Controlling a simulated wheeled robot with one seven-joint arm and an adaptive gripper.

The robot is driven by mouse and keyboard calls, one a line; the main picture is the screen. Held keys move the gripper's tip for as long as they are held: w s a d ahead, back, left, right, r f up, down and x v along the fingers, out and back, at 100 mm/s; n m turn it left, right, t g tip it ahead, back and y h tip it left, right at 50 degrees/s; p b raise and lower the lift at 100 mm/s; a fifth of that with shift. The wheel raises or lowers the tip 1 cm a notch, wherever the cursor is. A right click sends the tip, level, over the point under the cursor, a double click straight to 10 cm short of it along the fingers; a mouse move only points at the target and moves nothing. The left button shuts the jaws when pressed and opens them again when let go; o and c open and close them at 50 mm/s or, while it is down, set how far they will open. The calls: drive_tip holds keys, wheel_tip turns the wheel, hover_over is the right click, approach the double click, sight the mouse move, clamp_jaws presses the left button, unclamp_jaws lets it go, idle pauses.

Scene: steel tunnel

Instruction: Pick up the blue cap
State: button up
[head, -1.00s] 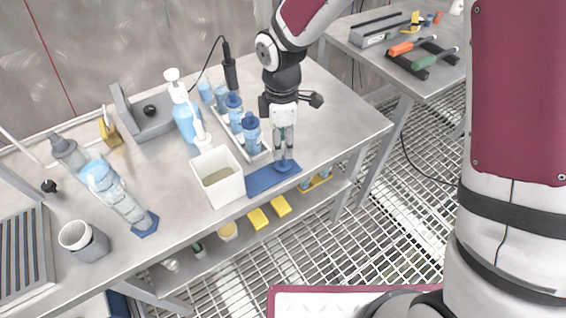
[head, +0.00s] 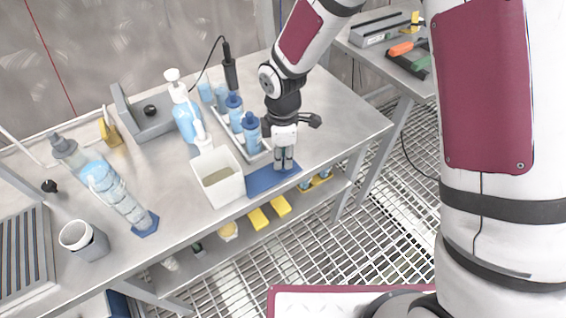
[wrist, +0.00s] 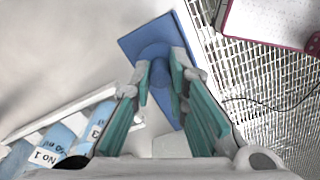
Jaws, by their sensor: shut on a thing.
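The blue cap (wrist: 156,56) shows in the wrist view as a round blue shape on the blue mat (wrist: 130,43), between my fingertips. My gripper (wrist: 161,72) is shut on the cap, with one teal-padded finger on each side. In the head view, my gripper (head: 284,163) points down at the right part of the mat (head: 262,184), and its fingers hide the cap. I cannot tell whether the cap still touches the mat.
A white square container (head: 222,190) stands just left of the mat. Behind it, a white rack (head: 258,157) holds blue-capped bottles (head: 251,132), near a pump bottle (head: 186,122). The table's front edge is close to the mat; the table's right end is clear.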

sight(283, 159)
drive_tip(key=shift+r, duration=0.45)
drive_tip(key=r, duration=0.3)
drive_tip(key=shift+s, duration=0.2)
drive_tip(key=s+d+r, duration=0.1)
drive_tip(key=s+d, duration=0.3)
drive_tip(key=s, duration=1.1)
